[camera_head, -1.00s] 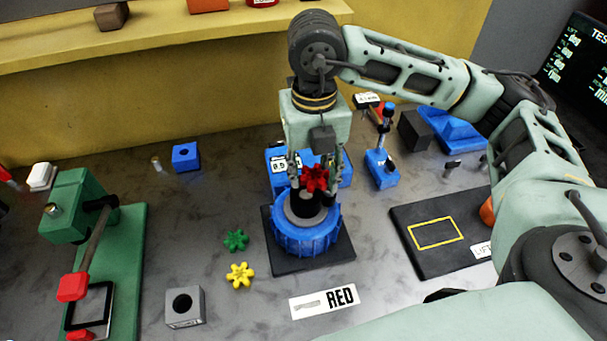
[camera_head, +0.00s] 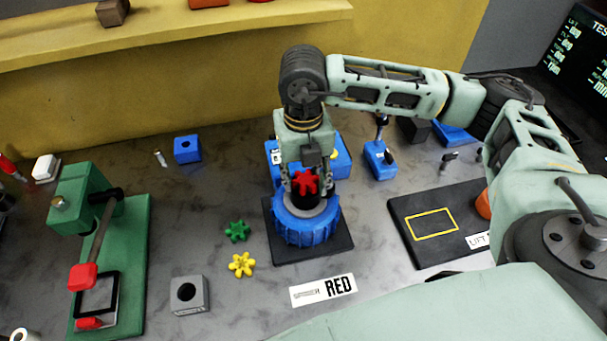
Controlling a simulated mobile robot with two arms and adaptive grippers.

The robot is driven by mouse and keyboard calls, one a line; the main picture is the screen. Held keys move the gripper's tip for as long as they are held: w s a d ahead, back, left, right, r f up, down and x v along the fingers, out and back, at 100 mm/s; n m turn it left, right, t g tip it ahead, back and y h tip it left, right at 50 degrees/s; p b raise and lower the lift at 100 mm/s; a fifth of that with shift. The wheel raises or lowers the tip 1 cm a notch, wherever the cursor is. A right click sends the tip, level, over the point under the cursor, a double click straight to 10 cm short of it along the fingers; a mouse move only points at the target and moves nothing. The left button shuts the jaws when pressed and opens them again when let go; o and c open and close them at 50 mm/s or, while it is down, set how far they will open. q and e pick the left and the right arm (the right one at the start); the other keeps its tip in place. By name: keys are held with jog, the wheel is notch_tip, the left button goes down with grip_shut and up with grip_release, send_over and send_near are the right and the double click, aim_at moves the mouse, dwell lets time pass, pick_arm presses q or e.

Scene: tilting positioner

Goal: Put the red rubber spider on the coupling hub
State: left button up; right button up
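The red rubber spider (camera_head: 305,183) is a star-shaped piece with rounded lobes. My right gripper (camera_head: 304,185) points down, with a finger on each side of the spider, and is shut on it. The spider is at the top of the black coupling hub (camera_head: 306,202), in front of it in the picture; I cannot tell whether they touch. The hub stands in the blue ribbed positioner (camera_head: 306,231) on a dark base plate. The spider hides part of the hub's top. My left gripper is not in view.
A green spider (camera_head: 237,231) and a yellow spider (camera_head: 241,264) lie left of the positioner. A dark pad (camera_head: 438,222) lies at right.

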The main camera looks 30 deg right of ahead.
aim_at(303, 179)
jog(key=o, duration=0.4)
jog(key=shift+c, duration=0.2)
jog(key=shift+r, duration=0.1)
jog(key=shift+r+p, duration=0.25)
jog(key=shift+p, duration=0.1)
notch_tip(303, 179, up, 12)
jog(key=b, duration=0.4)
jog(key=shift+f, duration=0.15)
